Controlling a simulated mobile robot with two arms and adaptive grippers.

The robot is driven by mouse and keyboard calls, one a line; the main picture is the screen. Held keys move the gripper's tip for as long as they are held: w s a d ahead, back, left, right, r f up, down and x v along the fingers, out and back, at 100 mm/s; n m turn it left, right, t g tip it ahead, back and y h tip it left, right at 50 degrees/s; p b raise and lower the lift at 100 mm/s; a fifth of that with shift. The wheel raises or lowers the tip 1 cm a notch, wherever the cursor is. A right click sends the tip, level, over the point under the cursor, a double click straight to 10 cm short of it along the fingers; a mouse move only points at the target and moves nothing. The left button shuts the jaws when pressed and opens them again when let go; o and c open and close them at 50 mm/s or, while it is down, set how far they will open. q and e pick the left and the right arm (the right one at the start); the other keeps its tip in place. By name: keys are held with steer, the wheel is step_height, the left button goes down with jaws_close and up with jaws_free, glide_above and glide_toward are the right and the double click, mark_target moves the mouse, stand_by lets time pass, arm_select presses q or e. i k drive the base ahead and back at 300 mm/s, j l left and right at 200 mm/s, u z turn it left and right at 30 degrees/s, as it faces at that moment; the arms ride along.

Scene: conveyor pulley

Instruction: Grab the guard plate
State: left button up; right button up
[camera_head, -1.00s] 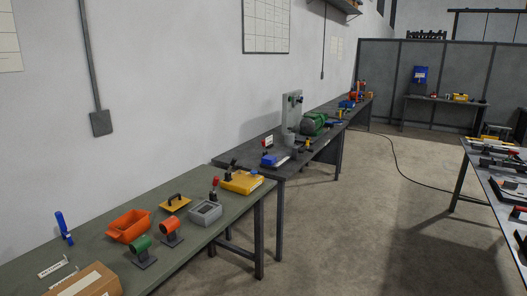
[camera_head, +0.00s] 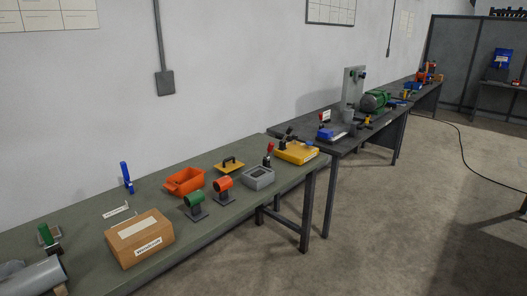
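A small flat yellow plate (camera_head: 229,166) with a dark handle lies on the green-topped bench (camera_head: 218,232) along the wall. It looks like the guard plate, but I cannot read any label on it. It lies behind an orange tube piece on a stand (camera_head: 223,186) and between an orange bin (camera_head: 184,181) and a grey box (camera_head: 258,177). Nothing covers it. Neither of my grippers is in view.
A cardboard box (camera_head: 140,238), a green tube piece on a stand (camera_head: 195,203) and a yellow case (camera_head: 296,152) share the bench. A dark bench (camera_head: 345,140) with a green motor (camera_head: 375,100) stands beyond. The floor (camera_head: 400,230) at right is open.

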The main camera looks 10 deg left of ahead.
mark_target(229, 164)
steer(key=u, duration=0.55)
steer(key=i+l+u, duration=0.4)
steer(key=l+u, duration=0.15)
steer(key=i+l+u, duration=0.1)
steer(key=l+u, duration=0.15)
steer(key=i+l+u, duration=0.1)
steer(key=l+u, duration=0.15)
steer(key=l, duration=0.2)
steer(key=i+l+u, duration=0.1)
steer(key=l+u, duration=0.2)
steer(key=l, duration=0.1)
